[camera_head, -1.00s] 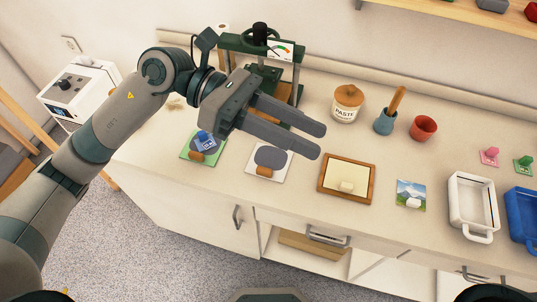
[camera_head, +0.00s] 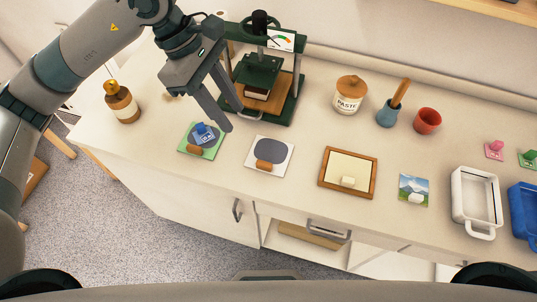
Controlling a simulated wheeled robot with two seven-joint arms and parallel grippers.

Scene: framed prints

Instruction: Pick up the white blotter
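The white blotter, as I take it, is a white square sheet (camera_head: 285,152) with a dark grey oval and a brown grip (camera_head: 264,165), lying flat on the counter. My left gripper (camera_head: 234,117) is above the counter, up and left of the white blotter and apart from it. Its two fingers are spread with nothing seen between them. A similar green sheet (camera_head: 188,144) lies left of the white one, with a blue weight (camera_head: 205,133) and a brown grip on it. My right gripper is out of view.
A green press (camera_head: 262,73) stands behind the blotters, close to my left fingers. A wooden frame (camera_head: 324,169), a small landscape print (camera_head: 411,184), a white tray (camera_head: 459,204) and a blue tray lie to the right. A paste jar (camera_head: 350,97) stands behind; a brown bottle (camera_head: 123,104) is left.

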